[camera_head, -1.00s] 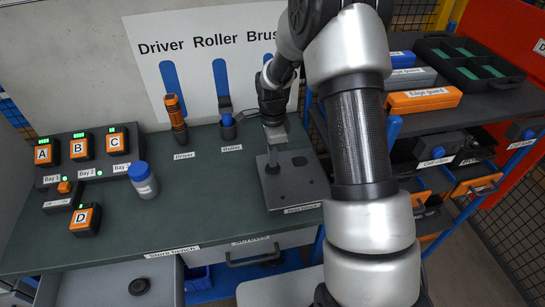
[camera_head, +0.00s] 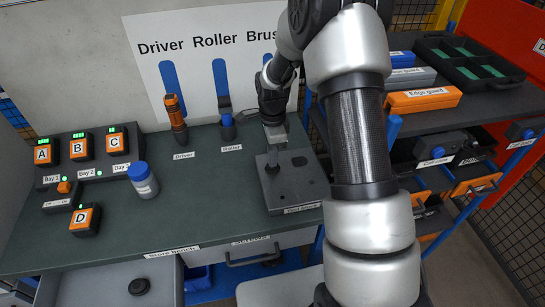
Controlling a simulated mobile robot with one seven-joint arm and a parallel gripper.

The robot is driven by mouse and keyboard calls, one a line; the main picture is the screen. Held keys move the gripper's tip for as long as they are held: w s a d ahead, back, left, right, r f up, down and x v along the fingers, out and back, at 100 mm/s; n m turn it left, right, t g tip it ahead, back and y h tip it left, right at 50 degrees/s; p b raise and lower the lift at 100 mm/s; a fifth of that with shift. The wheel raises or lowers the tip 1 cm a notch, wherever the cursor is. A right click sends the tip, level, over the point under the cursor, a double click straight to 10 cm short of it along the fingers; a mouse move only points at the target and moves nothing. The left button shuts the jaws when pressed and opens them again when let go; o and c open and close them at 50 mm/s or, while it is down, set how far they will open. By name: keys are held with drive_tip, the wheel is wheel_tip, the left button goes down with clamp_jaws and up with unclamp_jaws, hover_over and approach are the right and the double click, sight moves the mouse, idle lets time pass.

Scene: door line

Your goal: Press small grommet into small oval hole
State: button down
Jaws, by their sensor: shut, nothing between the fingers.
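A grey plate (camera_head: 288,200) lies on the green bench top, with a label at its front edge. Dark round or oval spots show on it, one at its upper right (camera_head: 299,161) and one lower right (camera_head: 306,182). I cannot tell which are holes and which hold grommets. My gripper (camera_head: 272,163) points down over the plate's upper left part and is shut with nothing held. The small dark shape at its tips is too small to tell, and so is any gap to the plate. I cannot pick out the small grommet for sure.
An orange driver (camera_head: 175,118) and a blue roller (camera_head: 228,127) stand at the back of the bench. A blue-capped jar (camera_head: 143,180) stands left of centre. Labelled battery blocks (camera_head: 79,147) fill the left. An open drawer (camera_head: 110,285) holds a dark round piece (camera_head: 139,286).

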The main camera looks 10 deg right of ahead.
drive_tip(key=shift+f, duration=0.3)
idle(0.5)
drive_tip(key=shift+r, duration=0.1)
drive_tip(key=shift+r+p, duration=1.8)
drive_tip(key=shift+r, duration=1.65)
wheel_tip(320, 180, up, 18)
drive_tip(key=shift+f+b, duration=0.25)
drive_tip(key=shift+b, duration=0.15)
